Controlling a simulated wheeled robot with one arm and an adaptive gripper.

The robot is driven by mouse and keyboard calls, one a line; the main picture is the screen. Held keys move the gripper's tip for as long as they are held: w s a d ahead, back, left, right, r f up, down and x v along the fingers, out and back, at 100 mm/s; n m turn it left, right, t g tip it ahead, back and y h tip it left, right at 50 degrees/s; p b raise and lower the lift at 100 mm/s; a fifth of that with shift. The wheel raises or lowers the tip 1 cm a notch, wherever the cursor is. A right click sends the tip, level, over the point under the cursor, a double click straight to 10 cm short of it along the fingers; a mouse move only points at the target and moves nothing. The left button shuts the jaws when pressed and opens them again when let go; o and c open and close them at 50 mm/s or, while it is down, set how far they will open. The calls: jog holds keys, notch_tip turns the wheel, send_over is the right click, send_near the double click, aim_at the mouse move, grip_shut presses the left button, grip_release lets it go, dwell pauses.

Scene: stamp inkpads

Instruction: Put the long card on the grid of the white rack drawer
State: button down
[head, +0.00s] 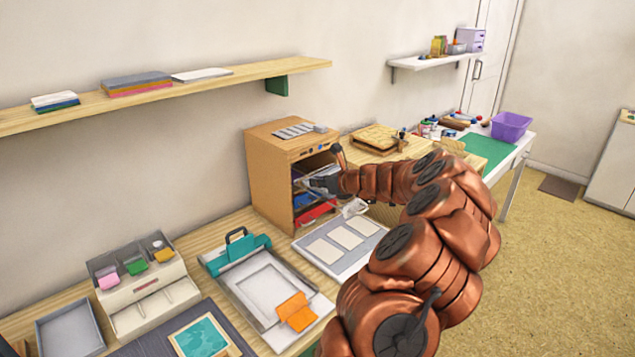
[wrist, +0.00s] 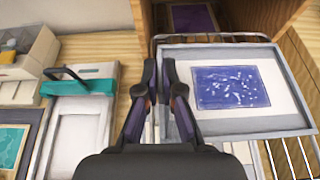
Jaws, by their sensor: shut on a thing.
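In the wrist view, my gripper (wrist: 160,64) is closed down at the left edge of a pale flat card or board (wrist: 278,72) with a blue print on it. In the head view, my gripper (head: 318,183) is at the open front of the wooden cabinet. White wires of the rack drawer (wrist: 283,160) show around and below the card. I cannot tell whether the card touches the grid.
The wooden cabinet (head: 268,165) has several shelves with coloured sheets. A grey board with several white cards (head: 341,238) lies in front of it. A teal-clamped press (head: 238,249) and a stamp pad stand (head: 143,285) are to the left.

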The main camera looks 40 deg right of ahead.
jog(key=shift+f, duration=0.15)
jog(key=c, duration=1.8)
grip_release()
jog(key=o, duration=0.5)
jog(key=b+v, duration=0.1)
jog(key=v, duration=1.1)
jog(key=shift+s, duration=0.1)
